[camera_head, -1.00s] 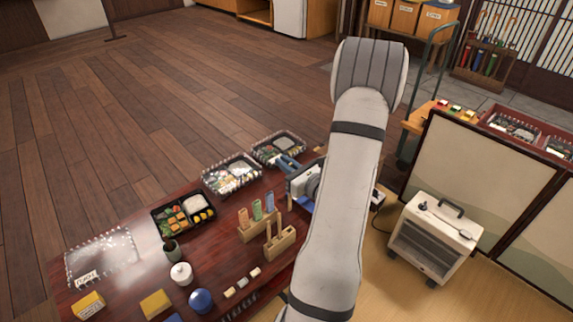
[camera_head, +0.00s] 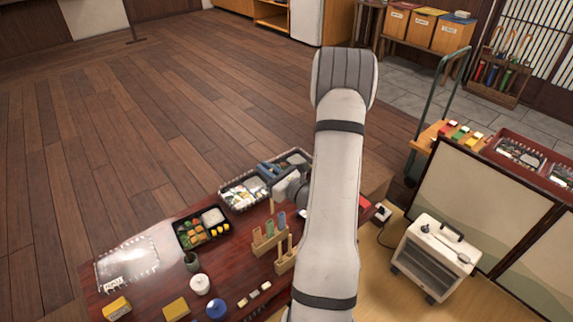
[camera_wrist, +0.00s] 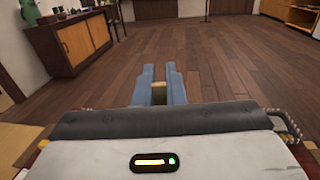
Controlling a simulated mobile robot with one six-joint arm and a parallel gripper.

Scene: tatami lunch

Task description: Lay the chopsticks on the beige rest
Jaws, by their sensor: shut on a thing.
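My gripper (camera_head: 268,172) is over the far end of the dark red table, above the clear-lidded lunch boxes. In the wrist view its two blue fingers (camera_wrist: 158,78) point out over the floor. They are shut on a small tan thing (camera_wrist: 159,96); too little shows to tell whether it is the chopsticks. Three small rests lie in a row near the table's front edge: a yellowish one (camera_head: 242,302), a beige-looking one (camera_head: 254,294) and a pinkish one (camera_head: 265,286). My gripper is well apart from them. My arm hides part of the table's right side.
Two wooden stands hold upright pieces: one with coloured tubes (camera_head: 269,242), one with plain sticks (camera_head: 286,264). A heater (camera_head: 434,258) stands right.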

